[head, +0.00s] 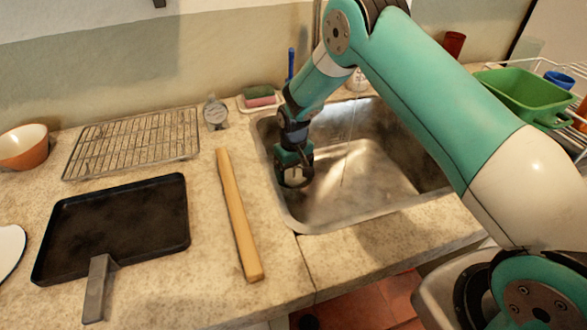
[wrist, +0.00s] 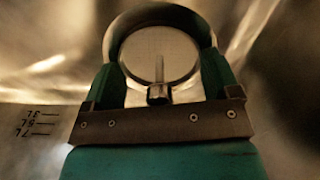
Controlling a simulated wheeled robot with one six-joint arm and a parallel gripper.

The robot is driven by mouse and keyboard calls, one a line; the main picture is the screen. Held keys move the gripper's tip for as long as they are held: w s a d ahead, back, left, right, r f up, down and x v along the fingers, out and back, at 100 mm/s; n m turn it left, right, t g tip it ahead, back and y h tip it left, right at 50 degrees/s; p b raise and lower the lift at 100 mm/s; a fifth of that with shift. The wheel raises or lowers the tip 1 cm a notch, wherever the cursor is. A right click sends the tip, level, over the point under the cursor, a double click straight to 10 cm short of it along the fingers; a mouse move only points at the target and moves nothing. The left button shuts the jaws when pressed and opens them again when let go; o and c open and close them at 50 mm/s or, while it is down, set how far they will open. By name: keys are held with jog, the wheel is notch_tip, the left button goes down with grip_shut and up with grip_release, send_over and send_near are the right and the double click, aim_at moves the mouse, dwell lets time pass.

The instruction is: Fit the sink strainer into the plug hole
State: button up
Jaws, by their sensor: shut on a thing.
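My gripper (head: 294,168) is down inside the metal sink (head: 375,172), near its left wall. In the wrist view my gripper (wrist: 162,60) is shut on the round sink strainer (wrist: 138,50), with a green finger on either side of it. The strainer has a curved metal rim, a pale disc and a small upright post in the middle. In the head view the gripper mostly hides it. I cannot make out the plug hole in either view. I cannot tell whether the strainer touches the sink floor.
A wooden bar (head: 237,215) lies left of the sink, beyond it a black pan (head: 115,225) and a wire rack (head: 133,140). A green tub (head: 525,95) is at right. The sink's right half is clear.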

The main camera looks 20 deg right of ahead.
jog(key=o, duration=0.8)
notch_tip(320, 180, up, 17)
jog(key=shift+r+b, duration=0.2)
jog(key=shift+b, duration=0.25)
jog(key=s+a+r+n+y+p, duration=0.2)
jog(key=s+a+r, duration=0.1)
jog(key=s+r, duration=1.2)
jog(key=s, duration=0.5)
jog(key=s+a+r+n+y+p, duration=0.1)
jog(key=s, duration=0.6)
jog(key=s+r+n+y, duration=0.1)
jog(key=s, duration=0.6)
jog(key=shift+s+a+r+p, duration=0.1)
jog(key=shift+a+r+p, duration=0.2)
jog(key=shift+a+p, duration=0.05)
